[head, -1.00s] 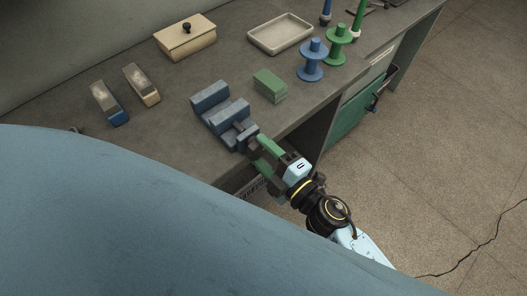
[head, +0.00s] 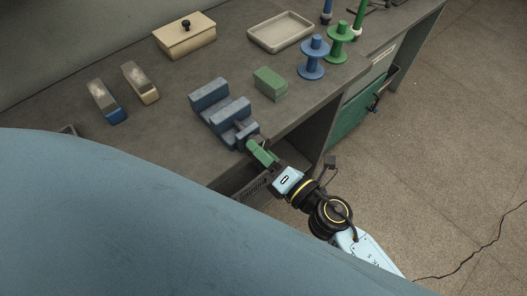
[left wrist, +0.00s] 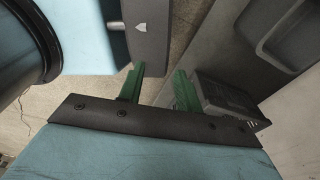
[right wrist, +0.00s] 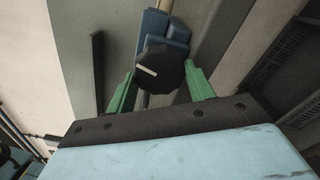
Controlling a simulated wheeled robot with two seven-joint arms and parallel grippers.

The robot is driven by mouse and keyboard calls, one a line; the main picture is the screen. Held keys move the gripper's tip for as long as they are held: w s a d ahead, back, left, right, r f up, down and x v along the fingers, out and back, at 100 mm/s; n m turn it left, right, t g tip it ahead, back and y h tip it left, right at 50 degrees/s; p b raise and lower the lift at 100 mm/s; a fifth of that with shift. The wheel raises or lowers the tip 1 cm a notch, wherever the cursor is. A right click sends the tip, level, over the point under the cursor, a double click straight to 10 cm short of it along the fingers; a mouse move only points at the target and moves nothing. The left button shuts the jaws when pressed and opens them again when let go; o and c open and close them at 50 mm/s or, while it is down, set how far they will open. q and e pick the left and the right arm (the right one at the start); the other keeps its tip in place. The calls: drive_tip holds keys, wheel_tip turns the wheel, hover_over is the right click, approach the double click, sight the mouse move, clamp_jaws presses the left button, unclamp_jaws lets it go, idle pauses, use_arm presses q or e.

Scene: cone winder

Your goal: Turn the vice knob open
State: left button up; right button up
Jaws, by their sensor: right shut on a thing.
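The blue-grey vice (head: 209,95) sits at the bench's front edge in the head view, its dark knob facing out toward my right arm. In the right wrist view the knob (right wrist: 164,62) is dark and many-sided, with a short pale mark on its face. My right gripper (head: 254,146) is shut on the knob, one green finger on each side of it. Its fingers partly hide the knob in the head view. My left gripper (left wrist: 160,70) shows only in the left wrist view, with its green fingers apart and nothing between them.
A green block (head: 270,84) lies right of the vice. Blue (head: 313,58) and green (head: 339,42) spools stand farther right. A tray (head: 281,32), a lidded box (head: 185,38) and two brushes (head: 104,102) (head: 140,83) lie behind and left. Open floor lies right of the bench.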

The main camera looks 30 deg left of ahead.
use_arm(q)
drive_tip(key=shift+a+f, duration=0.1)
drive_tip(key=shift+a, duration=0.45)
use_arm(e)
drive_tip(key=shift+n, duration=0.5)
drive_tip(key=o, duration=1)
use_arm(q)
drive_tip(key=shift+a+f+b, duration=0.4)
drive_tip(key=shift+f+b, duration=0.1)
drive_tip(key=shift+b, duration=0.1)
use_arm(e)
drive_tip(key=v, duration=1.3)
drive_tip(key=shift+s+d, duration=0.1)
drive_tip(key=shift+d, duration=0.1)
use_arm(q)
drive_tip(key=shift+d, duration=0.2)
use_arm(e)
drive_tip(key=shift+f, duration=0.1)
